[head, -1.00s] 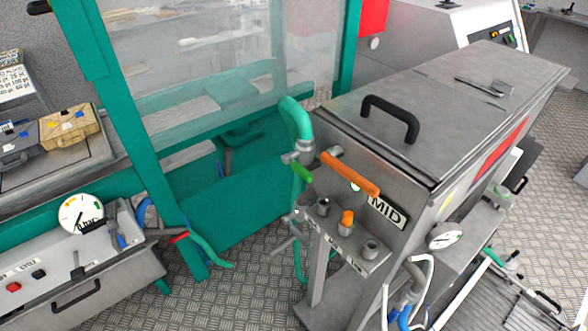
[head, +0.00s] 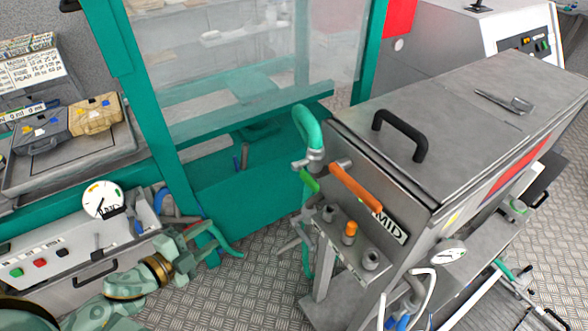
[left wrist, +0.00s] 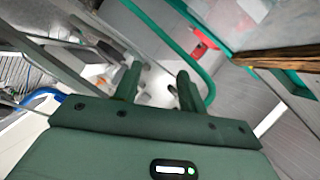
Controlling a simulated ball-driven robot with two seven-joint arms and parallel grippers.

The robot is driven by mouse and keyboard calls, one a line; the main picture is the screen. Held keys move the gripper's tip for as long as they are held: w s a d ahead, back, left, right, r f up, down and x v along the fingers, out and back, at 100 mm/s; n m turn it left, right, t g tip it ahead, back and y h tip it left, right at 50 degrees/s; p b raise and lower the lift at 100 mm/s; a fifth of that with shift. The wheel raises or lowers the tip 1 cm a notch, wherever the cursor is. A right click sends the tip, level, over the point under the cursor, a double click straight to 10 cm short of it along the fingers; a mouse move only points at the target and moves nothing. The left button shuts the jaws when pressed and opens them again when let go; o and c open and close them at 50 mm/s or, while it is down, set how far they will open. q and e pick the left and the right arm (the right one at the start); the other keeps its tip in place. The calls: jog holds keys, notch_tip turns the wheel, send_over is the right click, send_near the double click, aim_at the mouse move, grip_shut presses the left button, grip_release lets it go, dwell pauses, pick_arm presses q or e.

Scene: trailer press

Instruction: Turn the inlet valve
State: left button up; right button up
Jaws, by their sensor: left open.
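No readable label marks the inlet valve, so I cannot tell which handle it is. A red lever (head: 193,224) sits at the right end of the bench by the teal hose (head: 232,250); a red part also shows in the left wrist view (left wrist: 205,40). On the steel cabinet are an orange lever (head: 356,187) and a smaller green lever (head: 310,181). My left gripper (head: 200,243) is beside the red lever and partly hides it. In the left wrist view its fingers (left wrist: 157,88) are apart, with nothing seen between them. My right gripper is out of view.
A gauge (head: 103,200) stands on the left bench, whose front has buttons and a black handle (head: 96,273). The teal-framed booth (head: 240,205) is behind. The steel cabinet (head: 470,120) fills the right. Patterned floor (head: 250,295) lies open between.

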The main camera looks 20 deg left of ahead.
aim_at(306, 182)
pick_arm(q)
jog(key=d+r+m+h, duration=0.65)
jog(key=d+r, duration=0.35)
jog(key=r, duration=0.4)
jog(key=shift+m, duration=0.65)
jog(key=p+x, duration=0.4)
jog(key=x, duration=1.1)
jog(key=shift+d+f, duration=0.2)
jog(key=shift+d, duration=0.1)
jog(key=shift+w+d, duration=0.35)
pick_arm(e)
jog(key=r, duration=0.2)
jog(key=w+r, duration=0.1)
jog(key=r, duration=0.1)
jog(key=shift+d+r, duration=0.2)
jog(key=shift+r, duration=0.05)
pick_arm(q)
jog(key=shift+c, duration=0.3)
jog(key=c, duration=0.8)
